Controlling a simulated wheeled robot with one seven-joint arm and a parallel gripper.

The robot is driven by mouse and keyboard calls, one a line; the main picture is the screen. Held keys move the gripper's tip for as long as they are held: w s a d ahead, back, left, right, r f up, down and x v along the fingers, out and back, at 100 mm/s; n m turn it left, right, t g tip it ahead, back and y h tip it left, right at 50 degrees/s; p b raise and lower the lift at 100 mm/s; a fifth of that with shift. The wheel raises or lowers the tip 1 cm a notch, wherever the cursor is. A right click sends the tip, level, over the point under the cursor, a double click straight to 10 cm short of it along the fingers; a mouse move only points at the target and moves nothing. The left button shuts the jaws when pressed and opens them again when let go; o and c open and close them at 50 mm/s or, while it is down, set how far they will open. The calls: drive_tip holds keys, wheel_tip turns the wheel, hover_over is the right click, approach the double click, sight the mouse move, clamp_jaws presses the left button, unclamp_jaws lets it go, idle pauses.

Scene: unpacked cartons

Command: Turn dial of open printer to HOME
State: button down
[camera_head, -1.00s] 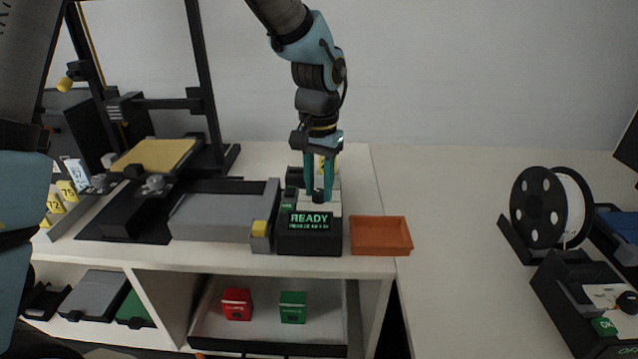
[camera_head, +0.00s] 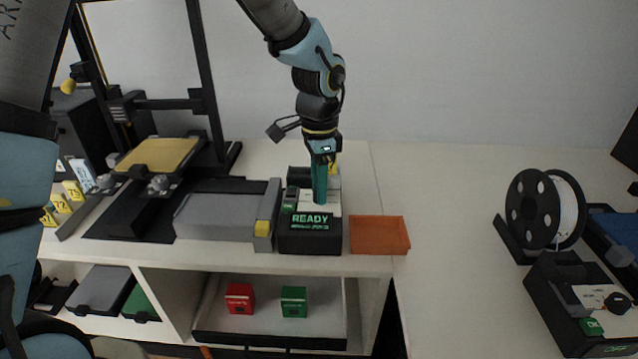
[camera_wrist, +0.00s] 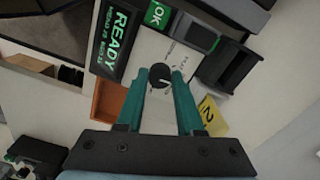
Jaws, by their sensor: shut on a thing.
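The open-frame printer (camera_head: 203,90) with a gold bed (camera_head: 158,154) stands at the left of the bench. Its control box (camera_head: 308,245) is in front of my arm, with a lit green READY screen (camera_head: 309,221). My gripper (camera_head: 319,200) points down over the box's white dial plate. In the wrist view the round black dial (camera_wrist: 160,75) sits between my two teal fingertips, and my gripper is shut on it. A pale mark shows on the dial's face. The small lettering around the dial is too small to read, so I cannot tell which label it points to.
An empty orange tray (camera_head: 379,235) sits right of the control box. A grey block (camera_head: 215,217) is left of it. A red box (camera_head: 239,298) and a green box (camera_head: 293,301) lie in the drawer below. A spool (camera_head: 545,208) and another dial unit (camera_head: 585,305) stand at right.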

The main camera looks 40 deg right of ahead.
drive_tip(key=shift+m, duration=0.3)
idle(0.4)
drive_tip(key=c, duration=0.5)
unclamp_jaws()
drive_tip(key=shift+c, duration=0.2)
drive_tip(key=shift+r, duration=0.15)
wheel_tip(320, 180, up, 11)
drive_tip(key=b, duration=0.2)
drive_tip(key=shift+f, duration=0.2)
